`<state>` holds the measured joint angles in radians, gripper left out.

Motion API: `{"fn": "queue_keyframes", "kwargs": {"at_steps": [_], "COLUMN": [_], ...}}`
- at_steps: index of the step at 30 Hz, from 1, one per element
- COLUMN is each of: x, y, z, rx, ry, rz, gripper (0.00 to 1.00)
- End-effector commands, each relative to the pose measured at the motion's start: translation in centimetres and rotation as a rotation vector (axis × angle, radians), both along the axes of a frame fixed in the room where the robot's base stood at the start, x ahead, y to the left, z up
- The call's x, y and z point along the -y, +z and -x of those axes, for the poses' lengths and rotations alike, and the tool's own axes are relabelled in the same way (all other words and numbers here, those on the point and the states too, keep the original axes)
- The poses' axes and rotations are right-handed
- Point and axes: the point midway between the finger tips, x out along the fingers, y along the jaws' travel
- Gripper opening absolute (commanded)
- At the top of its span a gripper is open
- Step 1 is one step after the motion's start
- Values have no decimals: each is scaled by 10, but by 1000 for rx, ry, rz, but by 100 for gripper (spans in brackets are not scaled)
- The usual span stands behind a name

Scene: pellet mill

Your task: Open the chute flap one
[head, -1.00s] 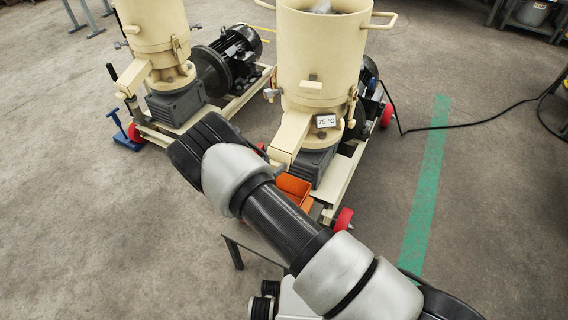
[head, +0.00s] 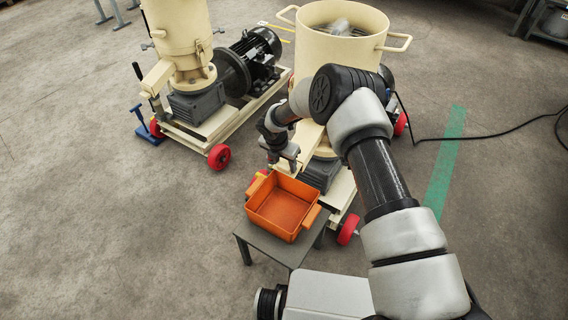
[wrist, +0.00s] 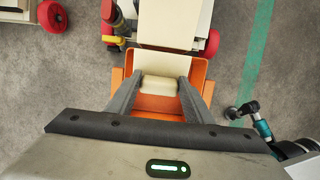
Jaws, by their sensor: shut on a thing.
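The cream chute of the right-hand pellet mill (head: 311,133) slopes down toward the orange tray (head: 260,222). My gripper (head: 285,160) is at the lower end of this chute, just above the tray's far side. In the wrist view my gripper (wrist: 158,92) has its two fingers on either side of a short cream bar (wrist: 158,85), shut on it. The bar appears to be the handle of the chute flap; the flap's own plate is hard to tell apart from the chute. My arm hides part of the mill in the head view.
The orange tray is empty and stands on a small grey table (head: 270,243). A second cream mill (head: 181,45) with a black motor (head: 250,58) stands at left. Red wheels (head: 219,157) stick out below the frames. A black cable (head: 470,137) lies at right. Floor at left is clear.

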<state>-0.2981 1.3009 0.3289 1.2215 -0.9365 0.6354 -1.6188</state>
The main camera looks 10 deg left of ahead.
Motion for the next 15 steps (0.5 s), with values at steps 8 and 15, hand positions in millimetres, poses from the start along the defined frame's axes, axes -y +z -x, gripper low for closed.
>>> {"fn": "queue_keyframes", "kwargs": {"at_steps": [8, 15], "x": [-1, -2], "y": [3, 4], "z": [-1, -1], "rx": [-73, -85], "ry": [2, 6], "rz": [-33, -36], "gripper": [7, 7]}}
